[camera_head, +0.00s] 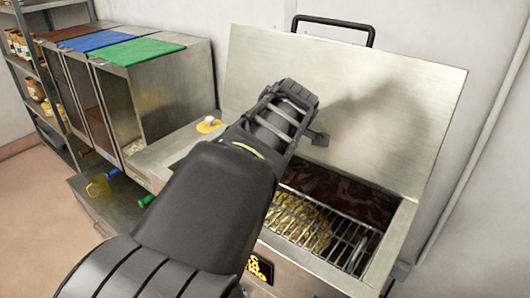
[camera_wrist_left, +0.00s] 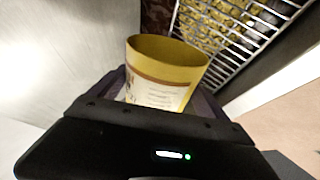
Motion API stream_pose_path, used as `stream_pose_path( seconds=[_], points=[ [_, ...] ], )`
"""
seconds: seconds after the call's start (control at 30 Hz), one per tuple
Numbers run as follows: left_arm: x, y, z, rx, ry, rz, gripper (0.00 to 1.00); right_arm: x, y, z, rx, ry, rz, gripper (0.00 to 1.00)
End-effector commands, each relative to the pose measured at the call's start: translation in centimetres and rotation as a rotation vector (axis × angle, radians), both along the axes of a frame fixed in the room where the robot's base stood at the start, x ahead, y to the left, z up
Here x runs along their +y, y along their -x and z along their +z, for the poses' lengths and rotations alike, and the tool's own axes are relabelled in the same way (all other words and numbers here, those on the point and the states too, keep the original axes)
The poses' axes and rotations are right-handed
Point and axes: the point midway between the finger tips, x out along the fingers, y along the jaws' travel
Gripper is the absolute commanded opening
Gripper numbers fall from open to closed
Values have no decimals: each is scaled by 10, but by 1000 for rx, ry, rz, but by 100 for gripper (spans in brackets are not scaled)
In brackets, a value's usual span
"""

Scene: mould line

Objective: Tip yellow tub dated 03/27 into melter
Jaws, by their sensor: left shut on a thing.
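My left gripper (camera_head: 298,112) is shut on a yellow tub (camera_wrist_left: 165,72) and holds it above the open melter (camera_head: 390,245). The tub shows in the left wrist view, tilted between the dark fingers, with its rim open and a pale label on its side. The date on the label is too small to read. The part of its inside that shows looks bare. In the head view the tub is hidden behind my gripper. Yellow pieces (camera_head: 302,222) lie at the melter's metal grate (camera_head: 345,240). My right gripper is not in view.
The melter's raised lid (camera_head: 400,130) stands behind my gripper. Bins with brown, blue and green lids (camera_head: 138,51) stand at the left. Yellow (camera_head: 98,187), blue and green handled items lie low in front of them. A shelf with jars (camera_head: 35,85) is at far left.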

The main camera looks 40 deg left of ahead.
Motion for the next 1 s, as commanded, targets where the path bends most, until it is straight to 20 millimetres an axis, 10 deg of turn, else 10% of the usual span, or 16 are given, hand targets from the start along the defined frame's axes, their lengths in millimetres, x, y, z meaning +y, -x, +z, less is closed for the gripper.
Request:
stream_pose_path(
  seconds=[1.0],
  points=[
    [-13,-3,5,34,-173,1,18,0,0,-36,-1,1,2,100]
  ],
)
